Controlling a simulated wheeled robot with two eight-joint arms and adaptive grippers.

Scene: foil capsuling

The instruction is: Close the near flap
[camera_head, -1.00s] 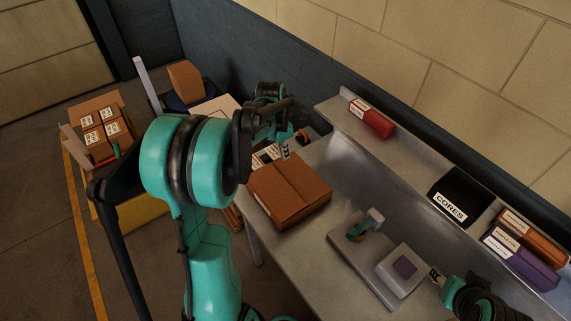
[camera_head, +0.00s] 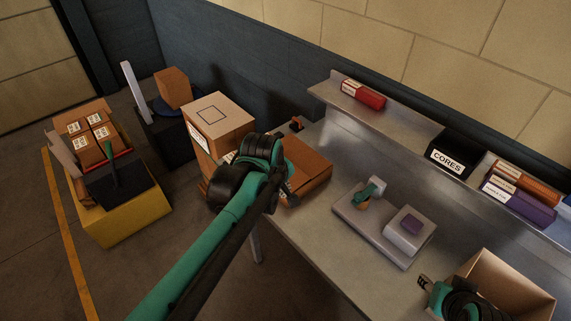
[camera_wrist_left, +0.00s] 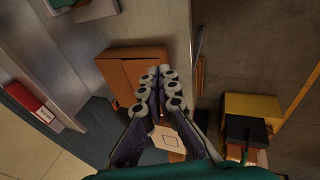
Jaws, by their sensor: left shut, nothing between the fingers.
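A brown carton (camera_head: 312,165) lies on the grey bench. My left arm hides its left part in the head view. In the left wrist view the carton (camera_wrist_left: 118,72) shows a flat top with a seam, and its flaps look folded down. I cannot tell which is the near flap. My left gripper (camera_head: 288,196) is at the carton's near side; its fingertips (camera_wrist_left: 157,74) are together and empty, overlapping the carton's edge in view. Contact is unclear. My right gripper (camera_head: 425,284) is at the lower right, its fingers too small to read.
An open, empty-looking carton (camera_head: 535,301) stands at the lower right beside my right gripper. A grey device (camera_head: 372,232) stands mid-bench. A shelf holds a red box (camera_head: 363,94) and a black CORES bin (camera_head: 452,153). A tall carton (camera_head: 222,114) stands beyond the bench end.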

